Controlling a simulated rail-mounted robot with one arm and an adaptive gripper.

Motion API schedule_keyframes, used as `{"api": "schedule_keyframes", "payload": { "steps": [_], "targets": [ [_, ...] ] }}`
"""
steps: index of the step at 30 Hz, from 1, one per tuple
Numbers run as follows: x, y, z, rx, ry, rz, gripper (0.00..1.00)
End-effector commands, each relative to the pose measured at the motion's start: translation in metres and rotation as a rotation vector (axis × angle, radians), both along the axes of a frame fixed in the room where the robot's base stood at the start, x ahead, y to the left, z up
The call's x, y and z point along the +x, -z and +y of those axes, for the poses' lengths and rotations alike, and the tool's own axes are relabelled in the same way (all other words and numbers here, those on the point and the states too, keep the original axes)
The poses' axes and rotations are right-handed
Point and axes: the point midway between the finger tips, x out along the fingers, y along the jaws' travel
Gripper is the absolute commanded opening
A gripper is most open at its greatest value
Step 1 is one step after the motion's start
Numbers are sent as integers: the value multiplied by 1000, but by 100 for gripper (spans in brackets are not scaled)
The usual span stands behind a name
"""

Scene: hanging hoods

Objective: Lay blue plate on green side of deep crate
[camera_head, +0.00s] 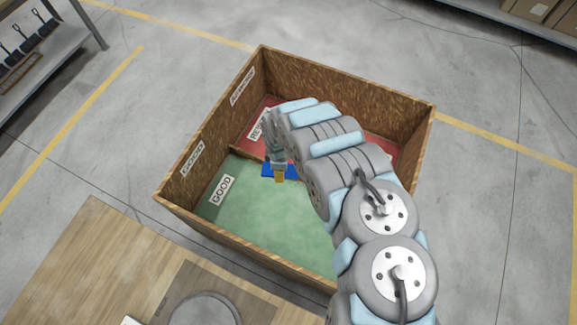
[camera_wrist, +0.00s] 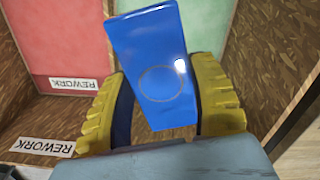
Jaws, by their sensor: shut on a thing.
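The blue plate (camera_wrist: 148,45) is a flat rectangular piece with a faint ring, held between the two yellow fingers of my gripper (camera_head: 279,177). The plate also shows in the head view (camera_head: 292,172), mostly hidden by my gripper. The deep crate (camera_head: 190,211) is brown and open-topped. Its green side (camera_head: 270,215), labelled GOOD, is nearer; its red side (camera_head: 388,151) is farther. In the head view my gripper appears over the crate, near the line between the two sides. The plate's height above the floor of the crate is unclear.
A low divider (camera_head: 245,151) separates the two sides. A wooden table (camera_head: 85,260) with a round grey object (camera_head: 205,309) stands at the lower left. A shelf (camera_head: 50,55) stands at the upper left. The visible green floor is clear.

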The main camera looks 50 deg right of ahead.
Motion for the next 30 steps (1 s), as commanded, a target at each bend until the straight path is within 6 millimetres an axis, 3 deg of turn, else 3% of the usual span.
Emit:
{"api": "schedule_keyframes", "payload": {
  "steps": [3, 7, 30],
  "targets": [
    [-23, 15, -2, 7, -42, 2, 20],
    [-34, 24, -2, 9, -66, 1, 20],
    [-33, 103, -3, 7, -69, -2, 20]
  ]
}}
